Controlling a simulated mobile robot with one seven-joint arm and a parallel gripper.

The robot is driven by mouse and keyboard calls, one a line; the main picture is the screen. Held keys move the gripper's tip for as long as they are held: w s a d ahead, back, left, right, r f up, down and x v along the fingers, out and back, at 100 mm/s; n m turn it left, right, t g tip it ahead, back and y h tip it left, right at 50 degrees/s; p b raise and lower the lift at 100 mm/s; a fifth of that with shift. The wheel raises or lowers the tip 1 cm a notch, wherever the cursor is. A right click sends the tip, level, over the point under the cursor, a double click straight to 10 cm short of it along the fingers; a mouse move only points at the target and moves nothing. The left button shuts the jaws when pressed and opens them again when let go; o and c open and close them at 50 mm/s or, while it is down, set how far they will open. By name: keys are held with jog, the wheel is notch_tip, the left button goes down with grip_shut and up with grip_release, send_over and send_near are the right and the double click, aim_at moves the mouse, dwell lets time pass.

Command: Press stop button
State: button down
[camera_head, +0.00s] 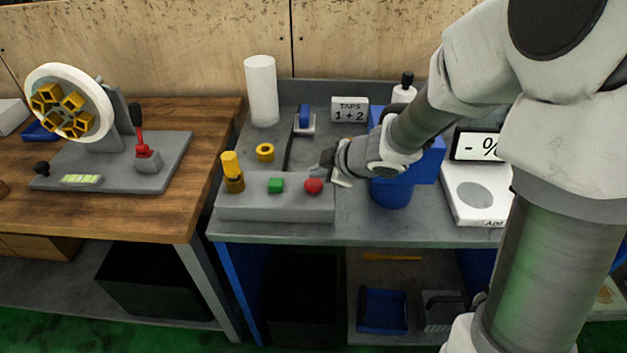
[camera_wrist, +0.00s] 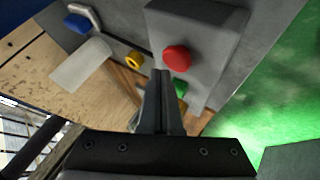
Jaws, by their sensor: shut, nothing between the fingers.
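The grey control box (camera_head: 275,208) stands at the front left of the grey-topped bench. I see no label on the red button. My gripper (camera_head: 322,170) is just behind and above the red button in the head view. In the wrist view my shut, empty fingers (camera_wrist: 163,75) point at the box, with their tips just beside the red button (camera_wrist: 177,58). The green button (camera_wrist: 181,89) is partly hidden by the fingers. I cannot tell whether the tips touch anything.
A yellow ring (camera_head: 265,151), a white cylinder (camera_head: 261,90) and a blue-handled part (camera_head: 304,119) lie behind the box. A blue machine body (camera_head: 428,160) and a scale (camera_head: 478,203) stand to the right. A wooden table (camera_head: 110,215) is at left.

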aim_at(318, 185)
notch_tip(318, 185, up, 5)
jog(key=p, duration=0.5)
jog(key=shift+r+p, duration=0.1)
jog(key=shift+p, duration=0.2)
dwell(0.5)
